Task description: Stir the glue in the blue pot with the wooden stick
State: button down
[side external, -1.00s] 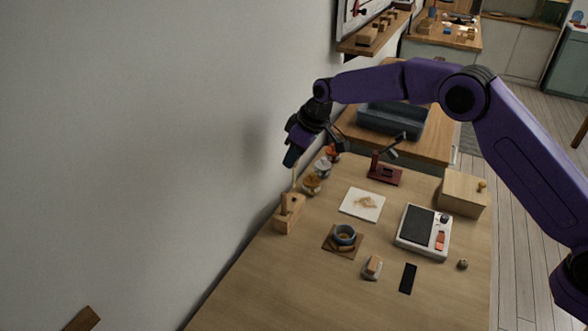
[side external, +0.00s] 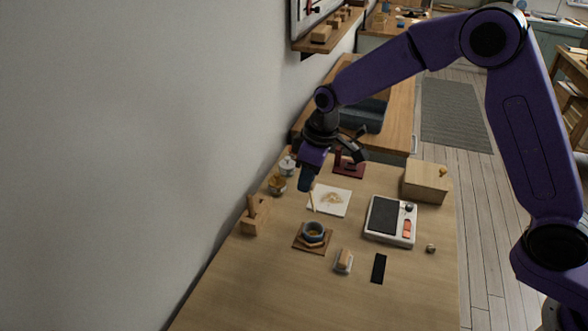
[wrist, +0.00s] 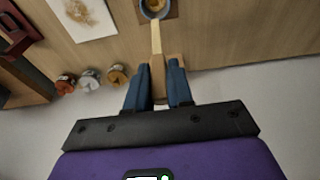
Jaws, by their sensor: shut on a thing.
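The blue pot (side external: 313,230) sits on a square brown mat (side external: 300,246) near the middle of the bench. Its yellowish contents show in the wrist view (wrist: 154,6), where the pot is cut by the top edge. My gripper (side external: 306,184) is above and slightly behind the pot, with its blue fingers pointing down. It is shut on the wooden stick (wrist: 157,50), also seen in the side view (side external: 312,202). The stick's tip hangs down toward the pot. In the side view it looks above the rim; I cannot tell the exact gap.
A wooden holder block (side external: 253,218) stands left of the pot, near the wall. Small jars (side external: 277,184) stand behind it.

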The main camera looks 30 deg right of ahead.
notch_tip(320, 180, down, 9)
jog(key=shift+r, duration=0.15)
dwell(1.0)
jog(key=shift+s, duration=0.1)
dwell(0.4)
